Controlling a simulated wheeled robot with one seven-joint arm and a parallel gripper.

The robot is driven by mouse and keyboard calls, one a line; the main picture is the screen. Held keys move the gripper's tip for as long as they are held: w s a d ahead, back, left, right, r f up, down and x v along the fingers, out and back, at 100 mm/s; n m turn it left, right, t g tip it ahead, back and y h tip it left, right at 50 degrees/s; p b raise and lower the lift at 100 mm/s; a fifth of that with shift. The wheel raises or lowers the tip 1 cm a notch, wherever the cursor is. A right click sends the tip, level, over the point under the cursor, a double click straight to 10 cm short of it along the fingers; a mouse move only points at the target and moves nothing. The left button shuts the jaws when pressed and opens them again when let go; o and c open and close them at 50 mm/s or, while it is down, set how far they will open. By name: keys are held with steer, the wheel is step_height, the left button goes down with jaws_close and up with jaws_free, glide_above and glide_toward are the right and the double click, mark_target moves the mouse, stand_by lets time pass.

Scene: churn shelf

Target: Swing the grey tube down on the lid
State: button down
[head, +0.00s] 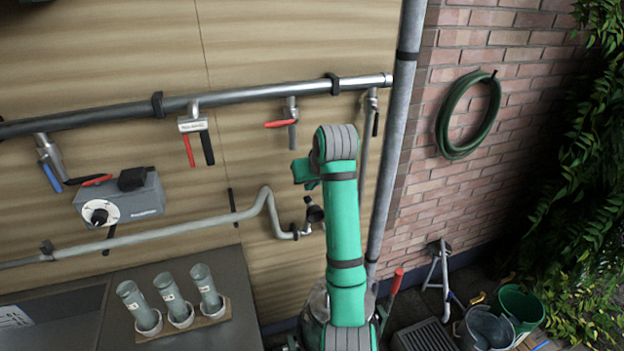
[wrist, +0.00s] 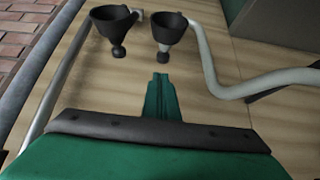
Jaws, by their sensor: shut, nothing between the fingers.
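A bent grey tube (head: 268,204) runs along the wall to a black fitting (head: 294,232). The wrist view shows the tube (wrist: 255,87) curving up beside a black funnel-shaped end (wrist: 169,30). A second black funnel (wrist: 113,25) sits to its left, by a straight grey pipe. My gripper (wrist: 160,80) is shut and empty, below the funnels in the wrist view and apart from them and the tube. In the head view, my green arm covers part of the wall, and the fingertips cannot be made out. I cannot tell which part is the lid.
A metal pipe (head: 240,99) with several coloured-handled valves crosses the wall above. A grey control box (head: 118,199) hangs left. Three grey cylinders (head: 168,291) stand on a wooden tray on the counter. A vertical pipe (head: 396,130), hose (head: 443,130) and buckets (head: 520,304) are right.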

mark_target(309, 197)
steer(key=shift+x, duration=1.15)
steer(key=shift+w+a+f, duration=0.15)
steer(key=shift+w+f, duration=0.2)
steer(key=shift+f, duration=0.3)
